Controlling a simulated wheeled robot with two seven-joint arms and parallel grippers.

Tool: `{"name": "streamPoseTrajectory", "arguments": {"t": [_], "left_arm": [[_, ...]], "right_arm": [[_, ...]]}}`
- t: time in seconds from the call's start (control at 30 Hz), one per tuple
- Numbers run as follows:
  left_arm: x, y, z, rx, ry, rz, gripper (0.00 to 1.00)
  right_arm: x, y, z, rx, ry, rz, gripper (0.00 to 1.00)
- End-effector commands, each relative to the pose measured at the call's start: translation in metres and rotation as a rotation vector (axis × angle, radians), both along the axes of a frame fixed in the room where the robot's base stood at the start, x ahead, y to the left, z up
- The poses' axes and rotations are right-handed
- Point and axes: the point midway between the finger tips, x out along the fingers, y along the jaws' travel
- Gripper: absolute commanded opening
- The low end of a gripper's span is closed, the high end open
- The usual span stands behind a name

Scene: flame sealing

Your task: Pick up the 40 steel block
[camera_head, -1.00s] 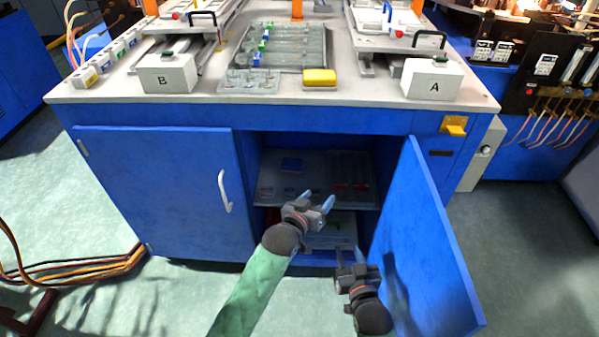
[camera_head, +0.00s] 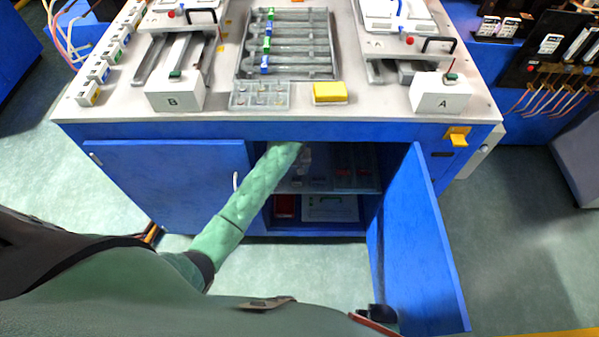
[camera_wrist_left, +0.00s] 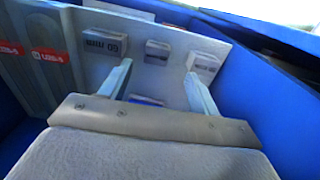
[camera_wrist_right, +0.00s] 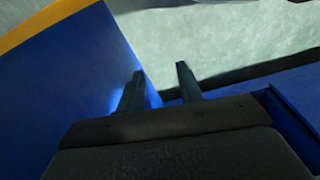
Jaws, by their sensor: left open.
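My left gripper (camera_wrist_left: 159,72) is open and empty in the left wrist view. Its fingers reach over the cabinet's upper shelf (camera_wrist_left: 85,75). A grey block (camera_wrist_left: 157,52) lies just beyond and between the fingertips, its label not readable. A block marked 60 mm (camera_wrist_left: 103,45) is beyond the left finger, and another labelled block (camera_wrist_left: 205,62) is beyond the right finger. I cannot tell which is the 40 block. My right gripper (camera_wrist_right: 160,72) is open and empty, low beside the blue door.
The open blue door (camera_head: 415,245) stands at the right of the opening; the closed door (camera_head: 165,180) is at the left. A blue cabinet wall (camera_wrist_left: 265,100) is close to my left gripper's right side. Red-labelled items (camera_wrist_left: 50,58) lie at the shelf's left.

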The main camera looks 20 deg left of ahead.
Motion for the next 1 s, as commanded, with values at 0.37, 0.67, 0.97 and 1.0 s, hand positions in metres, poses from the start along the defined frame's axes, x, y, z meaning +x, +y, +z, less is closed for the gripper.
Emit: {"name": "streamPoseTrajectory", "arguments": {"t": [0.37,0.67,0.97,1.0], "left_arm": [[0.000,-0.001,-0.029,0.002,0.006,0.002,0.62],[0.004,-0.004,-0.060,0.001,0.005,0.002,0.62],[0.004,-0.004,-0.078,0.001,0.004,0.001,0.62],[0.004,-0.004,-0.078,0.001,0.003,0.001,0.62]], "right_arm": [[-0.004,-0.005,-0.016,-0.006,-0.004,0.002,0.36],[-0.011,-0.014,-0.047,-0.015,-0.024,0.008,0.36],[-0.014,-0.017,-0.057,-0.017,-0.031,0.009,0.36],[-0.014,-0.017,-0.057,-0.017,-0.031,0.009,0.36]]}}
